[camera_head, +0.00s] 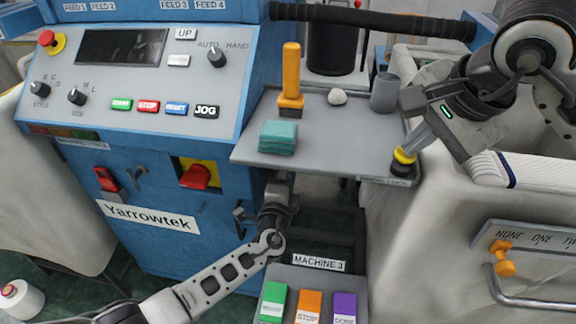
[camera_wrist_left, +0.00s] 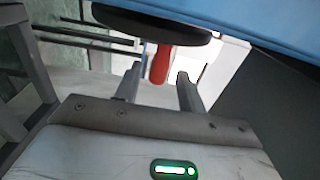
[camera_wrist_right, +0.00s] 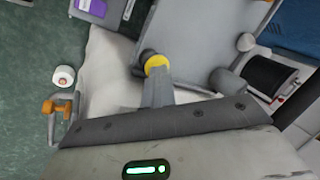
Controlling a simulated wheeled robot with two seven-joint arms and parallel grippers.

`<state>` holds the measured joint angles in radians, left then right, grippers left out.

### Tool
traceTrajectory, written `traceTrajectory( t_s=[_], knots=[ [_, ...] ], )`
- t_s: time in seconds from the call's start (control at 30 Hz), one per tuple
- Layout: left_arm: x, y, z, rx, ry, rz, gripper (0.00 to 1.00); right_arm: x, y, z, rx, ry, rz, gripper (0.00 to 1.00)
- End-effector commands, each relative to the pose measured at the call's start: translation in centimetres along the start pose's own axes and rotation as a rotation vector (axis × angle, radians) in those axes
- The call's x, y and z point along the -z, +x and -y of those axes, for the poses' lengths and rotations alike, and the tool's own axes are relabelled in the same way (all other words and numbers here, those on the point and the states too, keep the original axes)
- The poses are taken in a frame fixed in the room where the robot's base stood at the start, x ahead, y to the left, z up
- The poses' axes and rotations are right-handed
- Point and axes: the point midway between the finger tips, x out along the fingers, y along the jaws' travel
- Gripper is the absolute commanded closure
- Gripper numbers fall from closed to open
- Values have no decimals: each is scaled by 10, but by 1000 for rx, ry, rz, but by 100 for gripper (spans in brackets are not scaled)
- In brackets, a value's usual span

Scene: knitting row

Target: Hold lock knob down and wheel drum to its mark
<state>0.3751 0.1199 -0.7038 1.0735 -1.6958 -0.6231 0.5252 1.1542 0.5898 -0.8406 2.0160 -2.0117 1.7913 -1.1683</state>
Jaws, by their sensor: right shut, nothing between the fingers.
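The lock knob (camera_head: 403,160), black with a yellow collar, is at the right front corner of the grey shelf, beside a label. My right gripper (camera_head: 414,146) is shut and empty, its fingertips at the knob's yellow part. The right wrist view shows the knob (camera_wrist_right: 155,63) just past the shut fingertips; I cannot tell whether it is pressed down. In the left wrist view a dark round wheel (camera_wrist_left: 150,22) carries a red handle (camera_wrist_left: 160,64). My left gripper (camera_wrist_left: 158,80) is open, its fingers on either side of the handle, apart from it. No drum mark is visible.
My left arm reaches under the shelf, above green, orange and purple blocks (camera_head: 308,305). An orange selector (camera_head: 502,258) is at right.

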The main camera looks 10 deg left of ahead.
Motion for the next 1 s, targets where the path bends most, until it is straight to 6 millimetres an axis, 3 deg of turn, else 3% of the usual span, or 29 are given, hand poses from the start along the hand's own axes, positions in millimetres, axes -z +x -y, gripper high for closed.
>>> traceTrajectory(
  t_s=[0.23,0.63,0.67,0.8,1.0],
  knots=[
    [1,30,-1,-1,0,-1,60,-2,4,-4,-15,-2,5,100],
    [0,36,-1,-1,-1,-1,60,-2,4,-4,-16,-1,5,100],
    [0,36,-1,-1,-1,-1,63,-2,4,-4,-16,-1,5,100],
    [0,36,-1,-1,-2,-1,100,-1,4,-4,-16,-1,5,100],
    [0,35,-5,-2,0,0,100,-1,4,-4,-16,-1,5,100]
  ],
)
